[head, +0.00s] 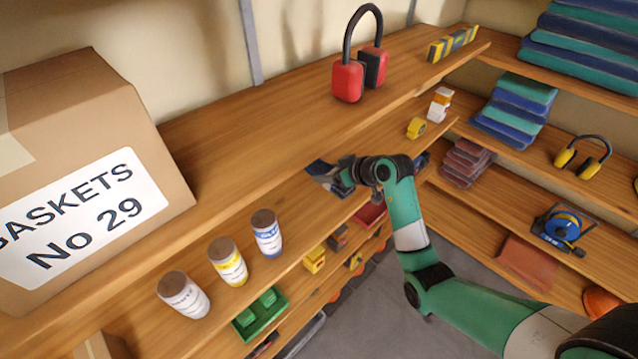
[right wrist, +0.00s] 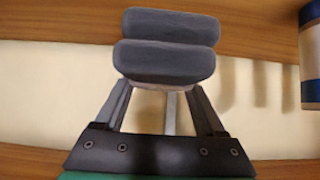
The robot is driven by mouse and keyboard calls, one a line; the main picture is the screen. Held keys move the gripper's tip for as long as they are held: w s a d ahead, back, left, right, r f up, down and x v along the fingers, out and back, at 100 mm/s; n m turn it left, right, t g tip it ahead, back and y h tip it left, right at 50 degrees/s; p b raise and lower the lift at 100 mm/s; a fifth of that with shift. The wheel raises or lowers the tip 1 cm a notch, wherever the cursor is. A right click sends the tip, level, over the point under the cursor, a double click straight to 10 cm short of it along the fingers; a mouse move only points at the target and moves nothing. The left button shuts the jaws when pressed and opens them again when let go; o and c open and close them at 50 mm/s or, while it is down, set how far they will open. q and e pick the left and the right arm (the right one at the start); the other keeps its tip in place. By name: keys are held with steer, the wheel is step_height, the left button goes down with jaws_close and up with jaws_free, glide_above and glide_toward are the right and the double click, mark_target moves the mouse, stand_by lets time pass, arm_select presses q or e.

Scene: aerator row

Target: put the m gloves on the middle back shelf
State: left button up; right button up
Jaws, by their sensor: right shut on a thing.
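My right gripper (head: 343,180) reaches in under the front edge of the top back shelf, over the shelf below it. It is shut on a folded grey-blue bundle, seemingly the gloves (head: 322,170), which also fill the top of the right wrist view (right wrist: 166,48). No size mark shows on them. In the head view the gloves are small and partly hidden by the gripper. The middle back shelf (head: 318,215) bears three bottles at its left. Whether the gloves touch it I cannot tell. My left gripper is not in view.
White (head: 184,294), yellow (head: 228,262) and blue-labelled (head: 267,233) bottles stand left of the gripper. A yellow tape roll (head: 416,127) and an orange-white bottle (head: 439,104) stand to its right. The top back shelf (head: 290,115) overhangs, bearing red earmuffs (head: 348,80) and a box (head: 85,180).

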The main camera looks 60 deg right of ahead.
steer(key=w+d+f, duration=0.1)
steer(key=f, duration=0.1)
steer(key=w+d+f+b, duration=0.1)
steer(key=d+f, duration=0.1)
steer(key=w+d+f, duration=0.1)
steer(key=d+f, duration=0.1)
steer(key=shift+w, duration=0.25)
steer(key=shift+w+d+f+b, duration=0.1)
steer(key=shift+d+f+b, duration=0.05)
steer(key=shift+f+b, duration=0.2)
step_height(320, 180, down, 3)
steer(key=o, duration=1.4)
steer(key=shift+f, duration=0.15)
